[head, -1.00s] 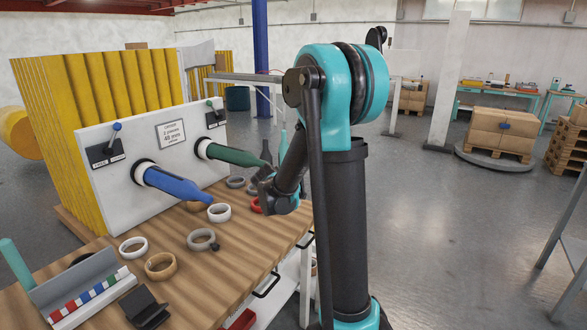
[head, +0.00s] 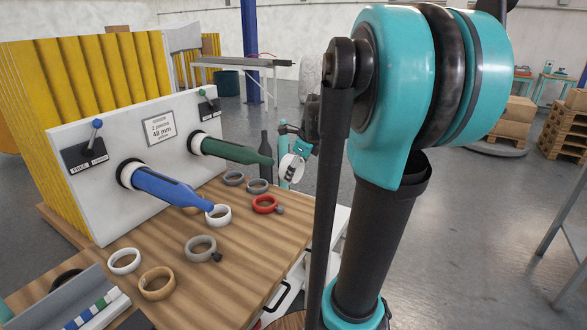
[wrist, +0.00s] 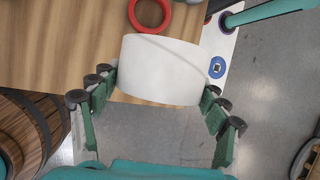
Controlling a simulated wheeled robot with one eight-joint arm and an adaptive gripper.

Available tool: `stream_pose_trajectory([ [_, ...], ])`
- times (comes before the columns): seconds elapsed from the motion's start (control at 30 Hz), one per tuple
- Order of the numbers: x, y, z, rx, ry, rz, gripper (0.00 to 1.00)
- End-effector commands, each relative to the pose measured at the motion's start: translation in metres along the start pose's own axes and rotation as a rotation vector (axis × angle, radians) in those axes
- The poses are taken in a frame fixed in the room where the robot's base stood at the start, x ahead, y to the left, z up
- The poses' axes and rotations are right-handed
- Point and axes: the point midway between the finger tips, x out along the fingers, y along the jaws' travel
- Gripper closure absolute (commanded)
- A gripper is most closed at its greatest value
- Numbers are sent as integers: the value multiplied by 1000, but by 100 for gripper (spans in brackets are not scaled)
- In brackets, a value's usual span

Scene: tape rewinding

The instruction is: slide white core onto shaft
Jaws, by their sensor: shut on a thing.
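A white core (head: 290,168) is in my gripper (head: 297,153), held up off the table, just right of the green shaft's tip in the head view. In the wrist view the core (wrist: 163,70) fills the space between the fingers, its curved side toward the camera. The fingers (wrist: 160,88) are shut on it from both sides. The green shaft (head: 232,150) and the blue shaft (head: 170,187) stick out of a white panel (head: 90,195). I see no core on either shaft. My arm hides part of the gripper in the head view.
A red ring (head: 265,204), grey rings (head: 201,246), a tan ring (head: 157,283) and white rings (head: 124,261) lie on the wooden table (head: 235,270). A dark bottle-shaped post (head: 265,157) stands behind the green shaft. A barrel (wrist: 30,130) shows in the wrist view.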

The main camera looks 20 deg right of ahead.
Motion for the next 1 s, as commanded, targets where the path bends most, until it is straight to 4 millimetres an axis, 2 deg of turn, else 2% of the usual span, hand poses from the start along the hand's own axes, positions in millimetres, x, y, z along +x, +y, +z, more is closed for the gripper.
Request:
stream_pose_trajectory([
  [0.27,5,0,15,1,-3,-2,54],
  [1.0,31,0,76,-1,-2,-2,54],
])
